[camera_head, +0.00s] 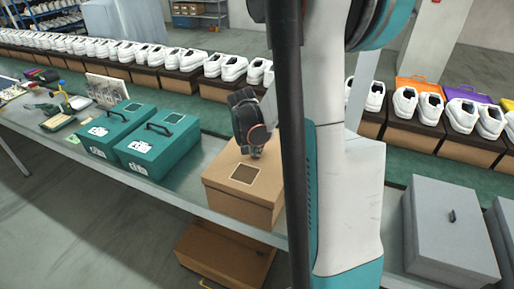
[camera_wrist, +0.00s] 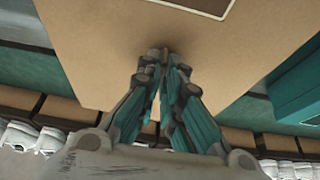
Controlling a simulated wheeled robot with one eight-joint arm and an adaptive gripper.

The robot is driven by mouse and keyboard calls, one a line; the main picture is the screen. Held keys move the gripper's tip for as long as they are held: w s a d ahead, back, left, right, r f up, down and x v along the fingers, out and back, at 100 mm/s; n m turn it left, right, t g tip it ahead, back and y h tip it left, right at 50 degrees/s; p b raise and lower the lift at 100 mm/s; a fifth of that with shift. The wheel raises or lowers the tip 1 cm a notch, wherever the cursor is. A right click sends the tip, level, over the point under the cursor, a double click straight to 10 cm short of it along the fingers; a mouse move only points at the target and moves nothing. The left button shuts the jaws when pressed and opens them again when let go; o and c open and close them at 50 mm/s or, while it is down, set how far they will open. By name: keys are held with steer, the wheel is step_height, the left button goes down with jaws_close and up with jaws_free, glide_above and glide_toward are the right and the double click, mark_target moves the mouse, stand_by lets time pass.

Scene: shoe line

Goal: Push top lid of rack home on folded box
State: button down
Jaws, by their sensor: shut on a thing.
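A brown cardboard box (camera_head: 240,203) stands upright on the long table, with its top lid (camera_head: 243,176) down over it and a pale-framed label on the lid. I cannot see whether the lid is fully seated. The lid also fills the wrist view (camera_wrist: 100,40). My gripper (camera_head: 256,153) points down at the rear part of the lid. Its fingers are together in the wrist view (camera_wrist: 164,52), with a small tan piece at the tips that seems part of the lid. The exact contact is hidden.
Two teal boxes (camera_head: 158,146) with handles stand left of the cardboard box. A grey box (camera_head: 450,232) stands at the right, beyond my arm. Another brown box (camera_head: 225,258) sits below the table (camera_head: 185,190). White shoes on boxes line the back.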

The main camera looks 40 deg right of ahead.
steer(key=shift+a, duration=0.1)
steer(key=shift+f+b, duration=1.7)
steer(key=shift+f, duration=0.35)
stand_by(0.8)
steer(key=c, duration=1.7)
jaws_free()
steer(key=shift+r, duration=0.1)
steer(key=v, duration=1.2)
steer(key=shift+s+a, duration=0.1)
